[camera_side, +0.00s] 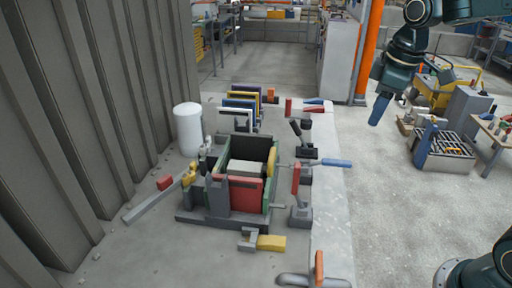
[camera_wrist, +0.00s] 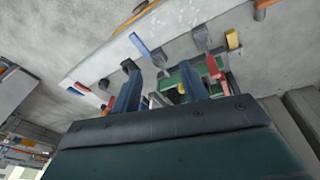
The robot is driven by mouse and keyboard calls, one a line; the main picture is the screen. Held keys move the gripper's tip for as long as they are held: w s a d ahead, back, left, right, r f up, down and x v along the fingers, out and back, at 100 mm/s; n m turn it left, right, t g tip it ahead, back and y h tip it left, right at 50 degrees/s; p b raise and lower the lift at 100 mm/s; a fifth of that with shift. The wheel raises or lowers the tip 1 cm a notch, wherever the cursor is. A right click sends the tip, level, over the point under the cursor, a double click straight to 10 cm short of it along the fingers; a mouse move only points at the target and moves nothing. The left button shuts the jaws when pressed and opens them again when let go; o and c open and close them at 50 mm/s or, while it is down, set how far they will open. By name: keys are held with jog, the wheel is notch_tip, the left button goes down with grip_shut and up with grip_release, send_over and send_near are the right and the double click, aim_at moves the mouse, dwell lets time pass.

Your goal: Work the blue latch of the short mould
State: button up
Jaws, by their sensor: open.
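The mould (camera_side: 236,194) is a box with dark and green walls and a red front panel, standing on the bench in the side view. A lever with a blue handle (camera_side: 336,162) sticks out to the right from the mould's right side, roughly level. In the wrist view a blue handle (camera_wrist: 140,45) shows above the fingers, and the mould's green wall (camera_wrist: 178,78) is partly hidden behind them. My gripper (camera_side: 377,110) hangs with blue fingers high to the right of the bench, apart from the lever. In the wrist view its two fingers (camera_wrist: 160,88) are spread with nothing held between them.
A yellow block (camera_side: 271,242) lies in front, and a red-handled bar (camera_side: 164,183) at left. A white cylinder (camera_side: 188,128) and several coloured panels (camera_side: 242,104) stand behind. A corrugated wall (camera_side: 90,110) bounds the left.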

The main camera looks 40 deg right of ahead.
aim_at(339, 161)
jog(key=w+d+f+n+g, duration=0.2)
jog(key=w+d+f+n, duration=0.1)
jog(key=w+d+f, duration=0.3)
jog(key=w+f, duration=0.2)
jog(key=w, duration=0.2)
jog(key=shift+w+f+n, duration=0.25)
jog(key=shift+w+n, duration=0.1)
jog(key=shift+n, duration=0.05)
jog(key=shift+f, duration=0.1)
notch_tip(339, 161, down, 14)
jog(key=shift+a+r, duration=0.1)
jog(key=shift+r, duration=0.15)
grip_shut()
